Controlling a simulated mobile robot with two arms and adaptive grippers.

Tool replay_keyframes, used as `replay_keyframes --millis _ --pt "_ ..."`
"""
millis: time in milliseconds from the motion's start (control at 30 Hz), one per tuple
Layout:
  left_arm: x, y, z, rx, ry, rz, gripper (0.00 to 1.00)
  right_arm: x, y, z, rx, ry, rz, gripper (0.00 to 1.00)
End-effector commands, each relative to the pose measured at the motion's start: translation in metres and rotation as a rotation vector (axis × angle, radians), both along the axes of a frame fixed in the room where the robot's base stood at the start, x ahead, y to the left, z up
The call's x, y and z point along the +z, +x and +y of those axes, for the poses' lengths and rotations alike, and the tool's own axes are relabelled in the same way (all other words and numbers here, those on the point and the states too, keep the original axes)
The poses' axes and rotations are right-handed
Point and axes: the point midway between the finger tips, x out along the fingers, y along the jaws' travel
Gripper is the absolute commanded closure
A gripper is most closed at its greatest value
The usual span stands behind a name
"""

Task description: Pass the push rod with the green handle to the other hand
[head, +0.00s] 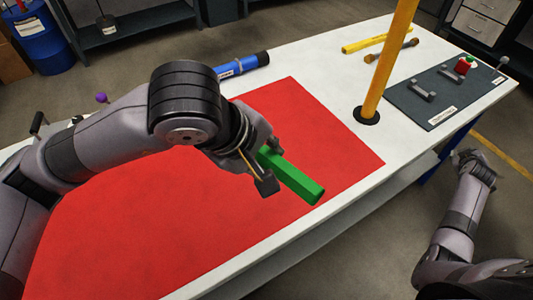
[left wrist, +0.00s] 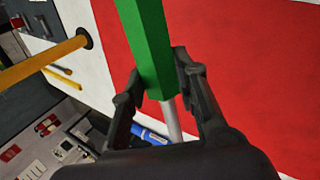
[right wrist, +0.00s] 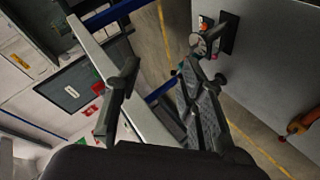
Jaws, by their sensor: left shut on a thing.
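The push rod with the green handle (head: 296,181) is in my left gripper (head: 271,165), held above the red mat. Its handle slants toward the front right of the head view. In the left wrist view the green handle (left wrist: 147,45) runs up from between the fingers, and the silver shaft (left wrist: 173,120) shows below. The fingers close around it near where handle and shaft meet. The rod's far end is hidden by my gripper. My right gripper (head: 472,158) is right of the table, past its edge, away from the rod. In the right wrist view its fingers (right wrist: 160,72) are apart and empty.
A red mat (head: 130,225) covers much of the white table (head: 320,75). A yellow post (head: 388,65) stands upright behind the handle. A blue tube (head: 240,65), a yellow tube (head: 364,43) and a dark board (head: 432,98) with a red part (head: 463,66) lie farther back.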

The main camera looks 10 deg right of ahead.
Motion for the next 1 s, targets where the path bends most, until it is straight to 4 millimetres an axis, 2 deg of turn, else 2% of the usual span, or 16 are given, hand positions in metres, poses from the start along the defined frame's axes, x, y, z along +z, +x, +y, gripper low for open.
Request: replay_keyframes --millis 33,200,367,500,700,1000 --pt "0.001 0.0 0.0 0.0 -0.002 -0.001 1.0 -0.024 -0.012 0.014 0.028 0.026 0.056 0.63" --pt "0.001 0.0 0.0 0.001 -0.001 -0.002 1.0 -0.093 -0.05 0.063 0.103 0.124 0.217 0.63" --pt "0.001 0.0 0.0 0.001 -0.001 -0.002 1.0 -0.15 -0.099 0.108 0.15 0.218 0.365 0.63" --pt "0.001 0.0 0.0 0.0 -0.002 -0.001 1.0 -0.193 -0.15 0.147 0.177 0.299 0.491 0.63" --pt "0.001 0.0 0.0 0.001 -0.001 -0.002 1.0 -0.241 -0.233 0.201 0.195 0.412 0.665 0.63" --pt "0.001 0.0 0.0 0.0 -0.002 -0.001 1.0 -0.294 -0.365 0.285 0.164 0.572 0.891 0.63"
